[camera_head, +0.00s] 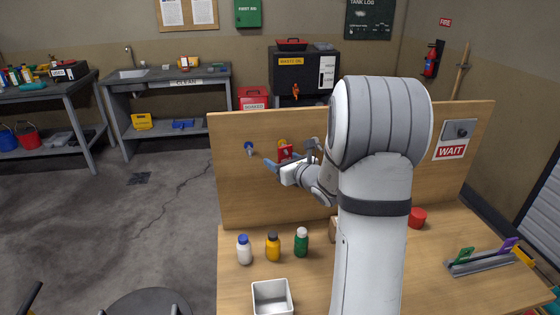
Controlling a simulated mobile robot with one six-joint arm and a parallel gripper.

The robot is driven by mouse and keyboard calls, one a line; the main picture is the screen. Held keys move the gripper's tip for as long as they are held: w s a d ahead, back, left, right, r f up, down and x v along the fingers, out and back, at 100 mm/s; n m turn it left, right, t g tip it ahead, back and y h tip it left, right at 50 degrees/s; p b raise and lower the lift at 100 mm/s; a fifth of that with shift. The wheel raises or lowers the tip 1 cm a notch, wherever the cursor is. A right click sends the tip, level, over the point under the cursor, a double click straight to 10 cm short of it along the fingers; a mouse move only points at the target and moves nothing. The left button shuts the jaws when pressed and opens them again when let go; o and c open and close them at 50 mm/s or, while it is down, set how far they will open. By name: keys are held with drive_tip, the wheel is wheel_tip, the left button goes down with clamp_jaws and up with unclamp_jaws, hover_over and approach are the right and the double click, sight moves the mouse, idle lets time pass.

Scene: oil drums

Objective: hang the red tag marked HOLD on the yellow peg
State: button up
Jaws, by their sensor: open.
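A yellow peg (281,143) shows on the upright wooden board, partly covered. A red tag (285,153) is right at and just below the yellow peg, and looks to be against it. Its lettering is too small to read, and I cannot tell for sure whether its hole is around the peg. My gripper (287,162) is open in front of the board, close to the tag. One bluish finger shows to the left of the tag; the other side is partly hidden, and contact with the tag cannot be made out.
A blue peg (249,148) is on the board to the left. A red lid-like object (417,218) and a rack (487,262) with coloured tags are at right. My arm hides the board's middle.

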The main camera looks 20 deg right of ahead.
drive_tip(key=shift+d+r, duration=0.2)
drive_tip(key=shift+d, duration=0.1)
drive_tip(key=f+b+v, duration=0.1)
drive_tip(key=b+v, duration=0.1)
drive_tip(key=v, duration=0.6)
drive_tip(key=s+a+n+g+y, duration=0.3)
drive_tip(key=s+a+n+g, duration=0.2)
drive_tip(key=s+a+n, duration=0.35)
drive_tip(key=s+a+n+g+y, duration=0.2)
drive_tip(key=s+a+n+g, duration=0.3)
drive_tip(key=a+n, duration=0.6)
drive_tip(key=s+d+f+n+g+h, duration=0.1)
drive_tip(key=s+d+n+h, duration=0.1)
drive_tip(key=s+n+h, duration=0.2)
drive_tip(key=s+d+f+n+g+h, duration=0.1)
drive_tip(key=s+d+n+g+h, duration=0.1)
drive_tip(key=s+n, duration=0.6)
drive_tip(key=shift+s+d+f+n+h, duration=0.15)
drive_tip(key=shift+s+d+n+h, duration=0.3)
drive_tip(key=shift+n+h, duration=0.7)
